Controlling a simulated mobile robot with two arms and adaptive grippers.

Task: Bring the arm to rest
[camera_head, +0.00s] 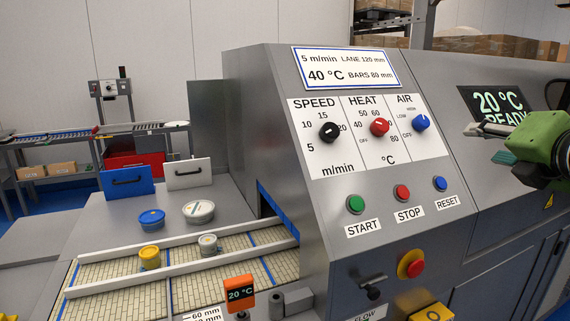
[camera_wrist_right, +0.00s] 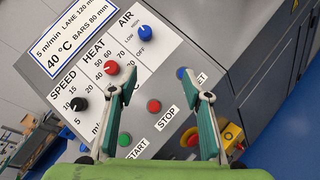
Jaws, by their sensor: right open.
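My right gripper (camera_head: 483,143) is at the right edge in the head view, in front of the machine's dark display (camera_head: 500,103), which reads 20 °C READY and is partly hidden. The gripper is open and empty. In the right wrist view its two teal fingers (camera_wrist_right: 158,82) stand apart, with the machine's panel beyond and nothing between the fingertips but that background. My left gripper is not in view.
The machine panel holds a black SPEED knob (camera_head: 329,131), red HEAT knob (camera_head: 379,127), blue AIR knob (camera_head: 420,122) and START (camera_head: 355,204), STOP (camera_head: 402,192) and RESET (camera_head: 440,183) buttons.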

